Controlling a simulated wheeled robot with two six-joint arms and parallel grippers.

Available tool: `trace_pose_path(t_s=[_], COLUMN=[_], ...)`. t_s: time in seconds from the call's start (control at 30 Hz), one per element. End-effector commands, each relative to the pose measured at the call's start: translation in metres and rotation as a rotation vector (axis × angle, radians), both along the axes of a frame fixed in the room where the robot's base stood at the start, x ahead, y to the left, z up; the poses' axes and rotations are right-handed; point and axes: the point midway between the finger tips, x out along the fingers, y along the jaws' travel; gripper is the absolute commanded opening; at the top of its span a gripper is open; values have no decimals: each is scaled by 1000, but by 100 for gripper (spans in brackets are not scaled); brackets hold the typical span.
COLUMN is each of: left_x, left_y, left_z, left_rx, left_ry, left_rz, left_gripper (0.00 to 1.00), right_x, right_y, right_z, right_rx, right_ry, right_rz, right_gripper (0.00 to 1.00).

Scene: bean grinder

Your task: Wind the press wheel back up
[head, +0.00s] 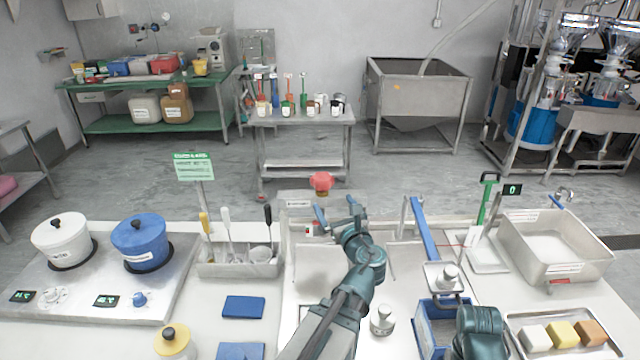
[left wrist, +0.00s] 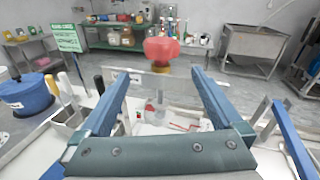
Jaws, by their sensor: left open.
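A red wheel (head: 321,183) with a brass-coloured stem stands at the front of a pale machine body (head: 295,198) in the middle of the bench. I take it for the press wheel. It also shows in the left wrist view (left wrist: 161,48), ahead of the gap between my fingers and a little above the fingertips. My left gripper (head: 336,207) is open, with nothing between its fingers. It appears just short of the wheel and apart from it.
A blue lever (head: 424,230) stands right of my left arm, above a metal tamper-like piece (head: 449,276). A utensil tray (head: 238,268) and a blue pot (head: 140,242) are on the left. A steel basin (head: 555,245) is at the right.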

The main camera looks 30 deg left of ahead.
Motion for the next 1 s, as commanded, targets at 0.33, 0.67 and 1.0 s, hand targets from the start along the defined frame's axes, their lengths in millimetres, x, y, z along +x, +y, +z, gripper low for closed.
trace_pose_path(t_s=[0.33,0.67,1.0], left_x=[8,50,89], left_y=[7,51,92], left_z=[7,7,7], left_rx=[104,101,100], left_ry=[49,48,47], left_rz=[-19,-16,-18], left_gripper=[100,100,100], right_x=[0,0,0], right_y=[0,0,0], right_z=[-2,-2,-2], right_rx=[0,0,0], right_ry=[0,0,0], right_rz=[0,0,0], right_gripper=[0,0,0])
